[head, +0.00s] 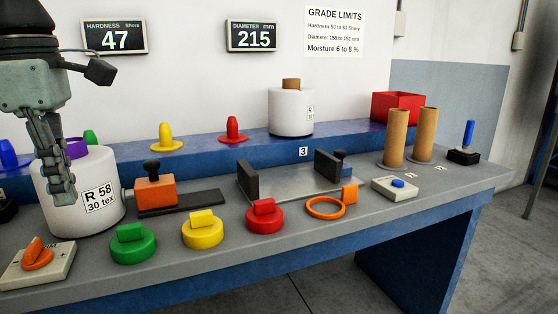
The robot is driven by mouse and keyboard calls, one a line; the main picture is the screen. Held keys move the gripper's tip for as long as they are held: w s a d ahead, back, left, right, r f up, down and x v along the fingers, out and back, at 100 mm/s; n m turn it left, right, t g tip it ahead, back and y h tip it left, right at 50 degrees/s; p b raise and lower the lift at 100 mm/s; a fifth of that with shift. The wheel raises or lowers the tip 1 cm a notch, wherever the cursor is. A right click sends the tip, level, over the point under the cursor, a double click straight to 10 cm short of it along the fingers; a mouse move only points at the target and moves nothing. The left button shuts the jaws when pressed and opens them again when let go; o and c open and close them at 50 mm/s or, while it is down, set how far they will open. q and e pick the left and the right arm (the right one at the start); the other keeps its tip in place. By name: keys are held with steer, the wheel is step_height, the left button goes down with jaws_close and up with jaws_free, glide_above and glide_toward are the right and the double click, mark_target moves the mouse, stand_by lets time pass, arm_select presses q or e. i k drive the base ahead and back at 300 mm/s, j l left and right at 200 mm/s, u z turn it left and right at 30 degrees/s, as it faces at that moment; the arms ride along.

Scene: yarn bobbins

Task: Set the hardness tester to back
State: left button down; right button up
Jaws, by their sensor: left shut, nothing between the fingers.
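The hardness tester (155,191) is an orange block with a black knob on top. It sits at the left end of a dark flat rail (195,203). Its grey tip on the left reaches the white bobbin labelled R 58, 30 tex (100,175); I cannot tell whether it touches. The hardness display (114,37) reads 47. My left gripper (66,196) points down, shut and empty, in front of the bobbin's left part, left of the tester. It hides part of the bobbin. My right gripper is not in view.
Green (133,249), yellow (202,235) and red (264,221) round knobbed pieces stand along the front. An orange rotary knob (38,256) sits at front left. A diameter gauge with dark jaws (248,181) stands right of the tester. Cones line the back ledge (195,160).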

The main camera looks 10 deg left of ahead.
mark_target(156, 191)
steer(key=k, duration=1.05)
